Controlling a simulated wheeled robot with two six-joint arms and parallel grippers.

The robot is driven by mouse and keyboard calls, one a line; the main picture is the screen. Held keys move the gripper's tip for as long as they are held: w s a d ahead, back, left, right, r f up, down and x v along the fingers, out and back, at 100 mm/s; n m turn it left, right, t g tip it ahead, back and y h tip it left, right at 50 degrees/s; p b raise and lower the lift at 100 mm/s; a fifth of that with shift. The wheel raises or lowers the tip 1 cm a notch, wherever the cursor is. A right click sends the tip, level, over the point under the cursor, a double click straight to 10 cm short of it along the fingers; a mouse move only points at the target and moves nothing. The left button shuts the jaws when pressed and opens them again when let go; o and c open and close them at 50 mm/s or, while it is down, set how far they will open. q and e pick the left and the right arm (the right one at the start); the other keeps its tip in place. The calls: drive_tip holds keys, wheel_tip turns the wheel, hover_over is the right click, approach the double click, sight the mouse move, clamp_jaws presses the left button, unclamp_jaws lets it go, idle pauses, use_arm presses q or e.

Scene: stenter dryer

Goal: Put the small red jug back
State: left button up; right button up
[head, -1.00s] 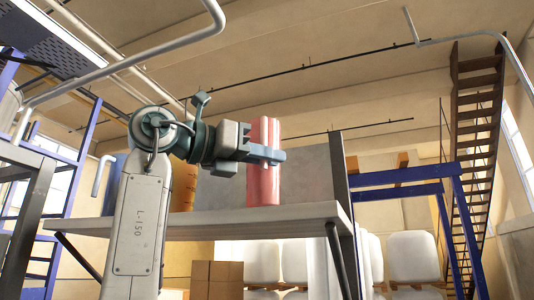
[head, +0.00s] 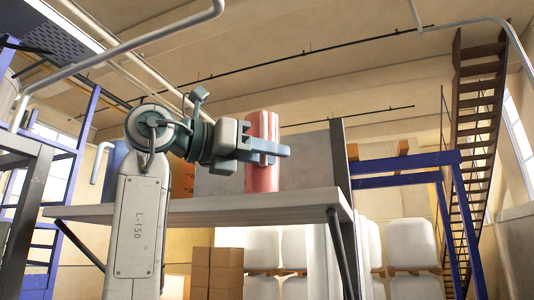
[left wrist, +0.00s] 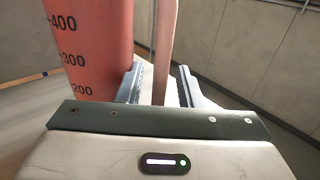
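The red jug (head: 262,180) stands upright on a pale shelf (head: 230,209) in the head view. In the left wrist view the jug (left wrist: 90,40) fills the upper left, with black marks 200, 300 and 400 on its side. Its pinkish handle (left wrist: 165,45) rises to the right of the body. My left gripper (head: 272,150) reaches in from the left across the jug. In the left wrist view my left gripper (left wrist: 162,88) is open, with one finger on each side of the handle and small gaps showing. My right gripper is in no view.
A grey panel (head: 310,160) stands behind the jug. An orange object (head: 183,178) and a blue one (head: 113,165) show partly behind my left arm. A blue frame (head: 405,167) and a staircase (head: 475,130) are at the right. Cartons (head: 217,268) sit below the shelf.

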use_arm(q)
drive_tip(key=shift+r, duration=0.25)
drive_tip(key=shift+s+a+f, duration=0.1)
drive_tip(key=shift+s+a, duration=0.1)
drive_tip(key=shift+a, duration=0.05)
drive_tip(key=b+v, duration=0.5)
drive_tip(key=v, duration=0.6)
drive_tip(key=shift+s, duration=0.15)
drive_tip(key=shift+a, duration=0.15)
